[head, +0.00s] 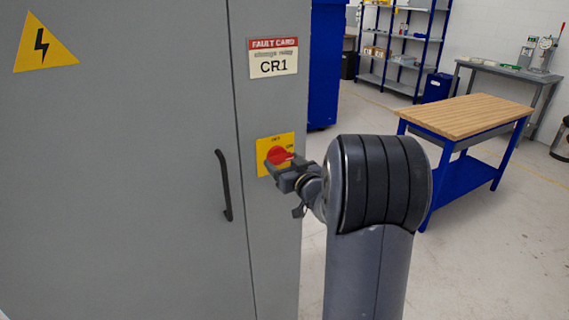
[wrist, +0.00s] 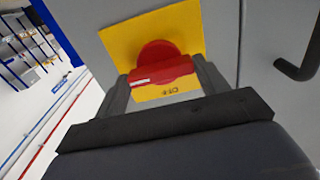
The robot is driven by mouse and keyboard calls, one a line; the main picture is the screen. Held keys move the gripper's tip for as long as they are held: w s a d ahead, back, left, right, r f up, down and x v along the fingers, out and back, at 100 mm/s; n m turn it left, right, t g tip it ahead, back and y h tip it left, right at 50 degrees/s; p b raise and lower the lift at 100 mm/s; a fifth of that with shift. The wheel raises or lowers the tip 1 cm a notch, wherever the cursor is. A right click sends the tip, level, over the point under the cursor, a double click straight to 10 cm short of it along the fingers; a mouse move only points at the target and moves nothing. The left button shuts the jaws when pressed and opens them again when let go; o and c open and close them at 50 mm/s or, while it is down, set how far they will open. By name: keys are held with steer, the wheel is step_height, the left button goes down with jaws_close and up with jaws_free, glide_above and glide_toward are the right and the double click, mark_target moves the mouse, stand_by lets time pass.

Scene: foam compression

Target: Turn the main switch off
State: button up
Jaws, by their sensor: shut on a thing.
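The main switch is a red rotary knob (head: 279,155) on a yellow plate (head: 263,148) on the grey cabinet's narrow right panel. In the head view the plate carries OFF at the top and ON at the right. My gripper (head: 287,172) is at the knob and hides part of it. In the wrist view the red knob (wrist: 160,65) sits between the two fingers of my gripper (wrist: 165,80), which is shut on it. A pale stripe shows on the knob's grip bar. The plate (wrist: 190,30) also shows there, with a small label below the knob.
The grey cabinet door (head: 120,160) with its black handle (head: 223,185) is left of the switch. A CR1 fault card (head: 273,57) is above the switch. A wood-topped blue workbench (head: 470,115) stands to the right, with open floor around it. Shelves (head: 400,45) stand behind.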

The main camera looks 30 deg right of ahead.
steer(key=c, duration=0.3)
steer(key=shift+f+n+b, duration=0.1)
steer(key=shift+n+b, duration=0.2)
steer(key=shift+b, duration=0.15)
steer(key=n+b, duration=0.2)
steer(key=b, duration=0.1)
steer(key=shift+f+n, duration=0.15)
steer(key=shift+n, duration=0.15)
steer(key=n+b, duration=0.4)
steer(key=shift+n, duration=0.3)
steer(key=n+b, duration=0.4)
steer(key=n, duration=0.1)
steer(key=shift+n+b, duration=1.3)
steer(key=shift+n, duration=1.2)
steer(key=shift+r, duration=0.2)
steer(key=o, duration=1)
